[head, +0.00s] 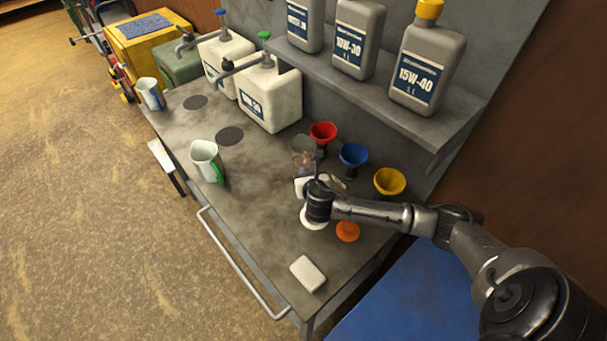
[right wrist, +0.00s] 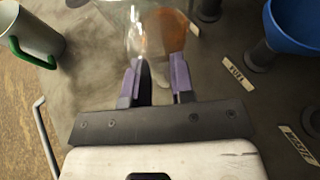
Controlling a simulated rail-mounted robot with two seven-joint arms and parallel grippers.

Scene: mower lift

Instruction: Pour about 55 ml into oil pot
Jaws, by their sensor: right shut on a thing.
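My right gripper (head: 308,186) reaches in over the bench from the right. In the right wrist view its two purple-padded fingers (right wrist: 155,80) are shut on a clear glass vessel (right wrist: 150,28) with a brown-orange tint on one side. In the head view the clear vessel (head: 303,152) shows just beyond the gripper, partly hidden by it. I cannot tell its fill level, or whether it is the oil pot. A jug with a green handle (head: 206,162) stands upright on the bench to the left; it also shows in the right wrist view (right wrist: 32,35). My left gripper is out of view.
Red (head: 323,132), blue (head: 353,155) and yellow (head: 389,181) funnels stand behind the right gripper. White canisters (head: 270,97) and a blue-handled jug (head: 151,94) stand farther left. An orange piece (head: 347,231) and a white block (head: 307,273) lie near the front. Oil bottles (head: 427,65) line the shelf.

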